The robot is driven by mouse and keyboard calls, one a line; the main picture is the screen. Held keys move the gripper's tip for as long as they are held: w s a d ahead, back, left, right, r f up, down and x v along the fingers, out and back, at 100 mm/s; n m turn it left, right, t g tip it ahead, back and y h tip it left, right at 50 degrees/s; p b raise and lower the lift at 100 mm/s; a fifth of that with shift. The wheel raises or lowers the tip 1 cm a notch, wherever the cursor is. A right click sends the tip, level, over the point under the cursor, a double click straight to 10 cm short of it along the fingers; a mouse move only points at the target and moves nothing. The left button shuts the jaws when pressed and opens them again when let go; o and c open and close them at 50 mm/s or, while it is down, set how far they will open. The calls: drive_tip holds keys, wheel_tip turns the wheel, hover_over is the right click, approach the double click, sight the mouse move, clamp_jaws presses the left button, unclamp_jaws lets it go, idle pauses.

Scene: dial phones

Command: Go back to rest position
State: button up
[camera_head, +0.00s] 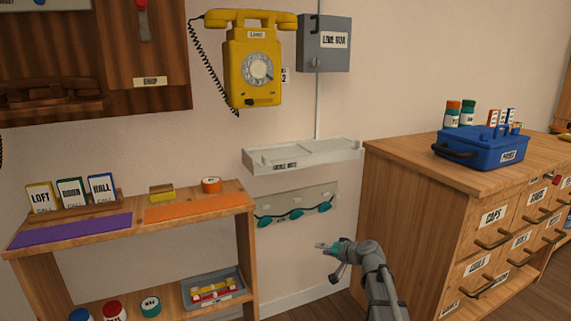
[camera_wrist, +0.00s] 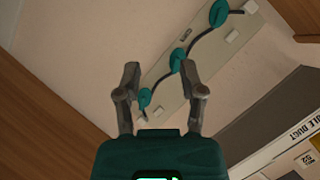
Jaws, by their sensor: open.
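My gripper (camera_head: 333,259) is open and empty in the head view, low in front of the wall between the shelf unit and the drawer cabinet. In the wrist view my gripper (camera_wrist: 160,100) shows its two fingers spread apart with nothing between them. Beyond the fingers is a pale wall panel (camera_wrist: 205,58) with a dark cable and several teal clips. The same panel (camera_head: 318,192) shows in the head view above and left of my gripper, apart from it.
A wooden drawer cabinet (camera_head: 400,220) stands to the right with a blue toolbox (camera_head: 480,148) on top. A wooden shelf unit (camera_head: 246,240) stands left. A white wall ledge (camera_head: 330,157) and a yellow dial phone (camera_head: 240,85) are above. Floor between the furniture looks clear.

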drive_tip(key=s+d+r+n+g+h+p, duration=0.15)
drive_tip(key=s+g+h+p, duration=0.35)
drive_tip(key=s, duration=0.9)
drive_tip(key=s+d+n+g+h+p, duration=0.15)
drive_tip(key=s+g+h+p, duration=0.45)
drive_tip(key=s, duration=0.7)
wheel_tip(320, 180, up, 38)
drive_tip(key=d+t+y+p, duration=0.1)
drive_tip(key=y+p, duration=0.1)
drive_tip(key=p, duration=3.6)
drive_tip(key=shift+m, duration=0.4)
